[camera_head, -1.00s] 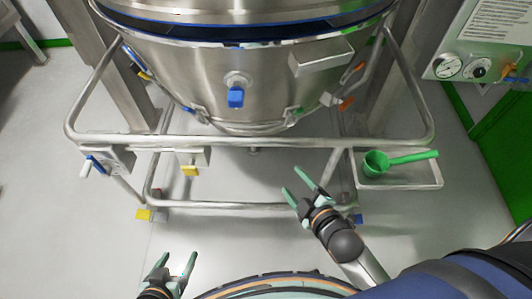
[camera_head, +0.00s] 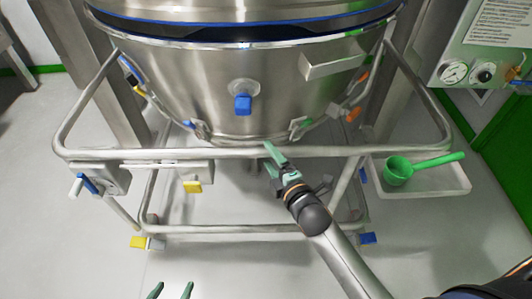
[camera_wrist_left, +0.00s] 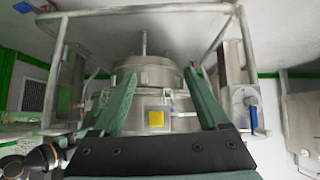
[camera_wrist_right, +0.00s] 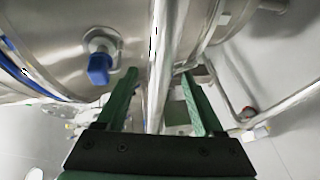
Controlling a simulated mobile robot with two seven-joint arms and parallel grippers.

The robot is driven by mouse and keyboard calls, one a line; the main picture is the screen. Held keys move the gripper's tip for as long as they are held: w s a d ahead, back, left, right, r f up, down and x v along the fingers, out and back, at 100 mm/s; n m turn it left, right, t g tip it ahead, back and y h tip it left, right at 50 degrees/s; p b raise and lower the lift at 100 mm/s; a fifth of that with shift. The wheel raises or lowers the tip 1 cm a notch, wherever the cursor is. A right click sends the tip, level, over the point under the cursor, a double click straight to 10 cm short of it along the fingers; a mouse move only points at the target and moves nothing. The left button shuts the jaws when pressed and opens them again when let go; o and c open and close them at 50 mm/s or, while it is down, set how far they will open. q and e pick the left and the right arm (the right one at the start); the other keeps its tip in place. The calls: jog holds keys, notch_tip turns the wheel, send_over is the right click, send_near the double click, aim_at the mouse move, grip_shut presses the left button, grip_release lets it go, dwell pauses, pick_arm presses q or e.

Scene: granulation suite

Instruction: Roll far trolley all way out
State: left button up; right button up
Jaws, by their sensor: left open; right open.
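A steel tube-frame trolley (camera_head: 400,151) carries a large round steel bowl (camera_head: 190,75) with a blue valve knob (camera_head: 243,104). Its upper front bar runs across the head view. My right gripper (camera_head: 271,158) is at the middle of this bar. In the right wrist view the bar (camera_wrist_right: 168,45) runs between the open fingers of the right gripper (camera_wrist_right: 158,74); I cannot tell whether they touch it. My left gripper (camera_head: 171,290) is open and empty low in the head view, apart from the trolley. The left wrist view faces the trolley frame from low down.
A side tray (camera_head: 425,190) at the right holds a green scoop (camera_head: 398,171). A blue-handled latch box (camera_head: 100,178) and a yellow tab (camera_head: 193,187) hang under the bar. A gauge panel (camera_head: 478,45) stands at the right. Floor in front is clear.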

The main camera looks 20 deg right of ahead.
pick_arm(q)
jog(key=w+r+t, duration=0.1)
jog(key=r, duration=0.1)
jog(key=w+r+t, duration=0.1)
jog(key=w+r, duration=0.1)
jog(key=shift+w+a, duration=0.15)
jog(key=shift+w, duration=0.1)
pick_arm(e)
jog(key=x, duration=0.3)
jog(key=shift+w, duration=0.15)
jog(key=shift+f, duration=0.1)
grip_shut()
dwell(0.7)
